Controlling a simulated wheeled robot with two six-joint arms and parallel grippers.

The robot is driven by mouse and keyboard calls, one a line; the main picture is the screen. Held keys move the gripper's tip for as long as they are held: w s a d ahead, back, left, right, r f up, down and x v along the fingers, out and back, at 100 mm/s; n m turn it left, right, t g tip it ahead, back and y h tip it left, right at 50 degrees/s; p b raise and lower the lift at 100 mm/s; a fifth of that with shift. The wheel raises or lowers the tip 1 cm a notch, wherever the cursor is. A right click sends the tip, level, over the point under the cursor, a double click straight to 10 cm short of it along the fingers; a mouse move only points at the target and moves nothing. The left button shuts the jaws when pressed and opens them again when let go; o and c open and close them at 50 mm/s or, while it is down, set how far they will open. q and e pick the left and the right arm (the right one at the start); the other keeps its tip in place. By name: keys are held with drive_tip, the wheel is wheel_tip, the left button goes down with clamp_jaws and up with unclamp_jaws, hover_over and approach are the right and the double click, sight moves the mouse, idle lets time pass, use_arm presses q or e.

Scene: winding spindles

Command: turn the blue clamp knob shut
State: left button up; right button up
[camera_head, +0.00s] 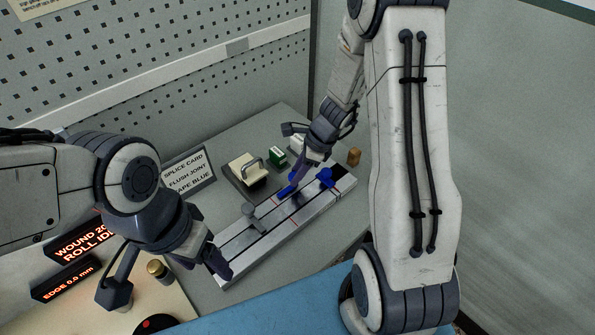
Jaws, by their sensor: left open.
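A long metal splice fixture (240,247) lies slantwise on the grey bench. A blue knob (325,177) stands near its right end. A smaller blue piece (287,191) lies further left on it, and I cannot tell whether that is a knob or tape. My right gripper (297,176) reaches down over the fixture, its tips close to the smaller blue piece and left of the blue knob. Whether it touches or grips anything is unclear. My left gripper (218,264) is open at the fixture's near left end, away from both blue parts.
A grey upright part (249,211) stands on the fixture's left half. Behind are a sign reading splice card (188,172), a handled block (247,170), a green box (277,156) and a brown cylinder (354,156). A pegboard wall (150,75) bounds the bench.

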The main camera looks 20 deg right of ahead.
clamp_jaws()
drive_tip(key=shift+r, duration=0.1)
drive_tip(key=n+g+p, duration=0.1)
drive_tip(key=n+p, duration=0.1)
drive_tip(key=n, duration=0.1)
drive_tip(key=shift+w, duration=0.15)
drive_tip(key=n+g+p, duration=0.1)
drive_tip(key=n, duration=0.3)
drive_tip(key=shift+w+n+g+p, duration=0.15)
drive_tip(key=shift+n+g+p, duration=0.15)
drive_tip(key=shift+g+p, duration=0.1)
drive_tip(key=n, duration=0.2)
drive_tip(key=n+g, duration=0.1)
drive_tip(key=n, duration=0.1)
drive_tip(key=shift+w+n+g+p, duration=0.15)
drive_tip(key=shift+n+g+p, duration=0.15)
drive_tip(key=n+h, duration=0.1)
drive_tip(key=n, duration=0.1)
drive_tip(key=n+g+h, duration=0.1)
drive_tip(key=n, duration=0.2)
drive_tip(key=shift+w+a+n, duration=0.1)
drive_tip(key=shift+a+n, duration=0.1)
drive_tip(key=shift+n, duration=0.1)
drive_tip(key=shift+g, duration=0.3)
drive_tip(key=o, duration=0.9)
unclamp_jaws()
drive_tip(key=shift+c, duration=0.2)
